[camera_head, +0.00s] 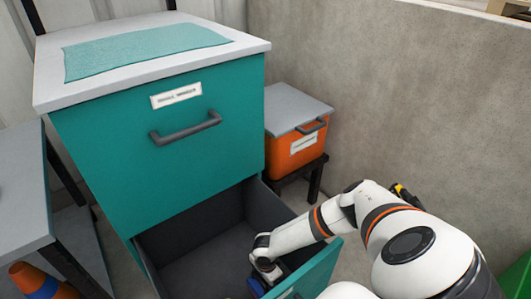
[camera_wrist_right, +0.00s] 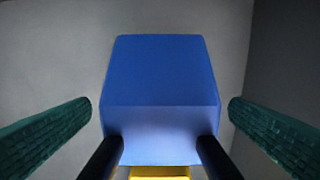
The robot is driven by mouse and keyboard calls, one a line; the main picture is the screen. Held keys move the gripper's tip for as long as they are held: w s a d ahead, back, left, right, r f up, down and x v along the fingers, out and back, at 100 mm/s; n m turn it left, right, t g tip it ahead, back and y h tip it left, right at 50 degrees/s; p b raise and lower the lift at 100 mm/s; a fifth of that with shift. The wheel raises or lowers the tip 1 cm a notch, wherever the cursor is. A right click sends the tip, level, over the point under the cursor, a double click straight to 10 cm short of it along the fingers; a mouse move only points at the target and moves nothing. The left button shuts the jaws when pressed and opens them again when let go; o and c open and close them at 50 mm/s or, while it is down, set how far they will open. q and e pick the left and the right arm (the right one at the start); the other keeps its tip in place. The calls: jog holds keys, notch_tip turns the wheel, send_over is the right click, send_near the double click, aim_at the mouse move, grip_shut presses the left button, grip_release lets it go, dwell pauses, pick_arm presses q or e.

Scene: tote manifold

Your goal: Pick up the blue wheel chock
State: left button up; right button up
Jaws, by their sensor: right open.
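The blue wheel chock (camera_wrist_right: 161,72) fills the middle of the right wrist view, on the grey drawer floor. A yellow part shows below its near edge. In the head view only a small blue patch (camera_head: 256,287) shows beside my right gripper (camera_head: 267,271), inside the open drawer (camera_head: 205,250). In the right wrist view the green-padded fingers of my right gripper (camera_wrist_right: 160,106) stand wide apart on either side of the chock, with gaps on both sides. The gripper is open and holds nothing. My left gripper is out of view.
The teal cabinet (camera_head: 165,150) rises behind the drawer, whose teal front (camera_head: 318,270) is close to my right arm. An orange box (camera_head: 297,148) stands on a dark stand near the concrete wall. A grey table (camera_head: 20,190) is at left. The drawer floor looks mostly clear.

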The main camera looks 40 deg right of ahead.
jog(key=shift+f, duration=0.1)
jog(key=c, duration=1.5)
